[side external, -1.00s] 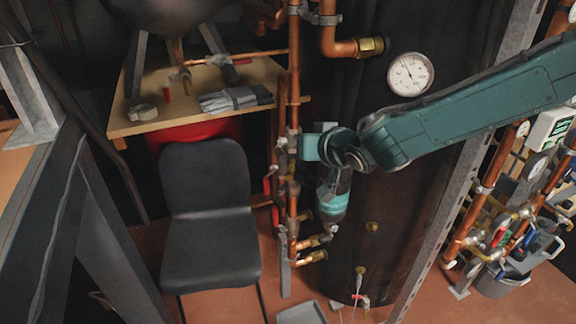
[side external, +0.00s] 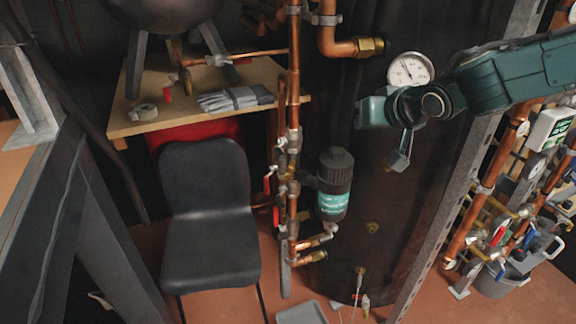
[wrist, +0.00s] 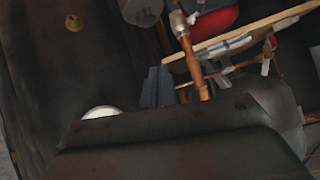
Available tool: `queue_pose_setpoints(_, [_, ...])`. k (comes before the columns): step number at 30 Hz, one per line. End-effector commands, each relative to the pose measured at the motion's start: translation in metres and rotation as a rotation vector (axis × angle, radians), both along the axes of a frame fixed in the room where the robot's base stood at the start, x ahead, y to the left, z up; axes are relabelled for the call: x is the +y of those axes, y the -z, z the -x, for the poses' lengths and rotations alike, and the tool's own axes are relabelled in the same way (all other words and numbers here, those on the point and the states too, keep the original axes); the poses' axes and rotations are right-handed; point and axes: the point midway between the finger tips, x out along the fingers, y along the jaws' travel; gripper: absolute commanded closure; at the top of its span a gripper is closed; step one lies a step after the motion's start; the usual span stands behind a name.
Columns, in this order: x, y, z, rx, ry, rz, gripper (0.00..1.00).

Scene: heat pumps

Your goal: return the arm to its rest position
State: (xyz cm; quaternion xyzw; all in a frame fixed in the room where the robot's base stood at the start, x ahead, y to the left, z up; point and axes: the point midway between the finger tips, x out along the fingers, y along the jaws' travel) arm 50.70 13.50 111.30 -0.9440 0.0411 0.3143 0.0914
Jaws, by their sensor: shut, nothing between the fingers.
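My teal arm reaches in from the upper right in the side external view. My gripper (side external: 399,163) hangs at its end, shut and empty, in front of the dark tank (side external: 400,215). It is below the round white gauge (side external: 410,69) and to the right of the black canister with a teal label (side external: 334,185), apart from both. In the wrist view, the grey fingers of my gripper (wrist: 157,87) are close together with nothing held.
Vertical copper pipes (side external: 293,85) with valves stand left of the canister. A black chair (side external: 208,215) and a wooden shelf (side external: 160,122) with grey gloves (side external: 234,98) are farther left. A slanted metal post (side external: 440,235) and more pipework (side external: 480,210) stand at right.

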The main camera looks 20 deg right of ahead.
Motion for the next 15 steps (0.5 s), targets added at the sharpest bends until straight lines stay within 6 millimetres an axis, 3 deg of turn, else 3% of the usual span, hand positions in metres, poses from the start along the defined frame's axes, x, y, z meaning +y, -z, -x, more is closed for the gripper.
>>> queue_pose_setpoints(6, [-0.042, -0.026, 0.044, 0.078, 0.008, 0.010, 1.00])
queue_pose_setpoints(15, [-0.086, -0.046, 0.115, 0.182, -0.010, 0.029, 1.00])
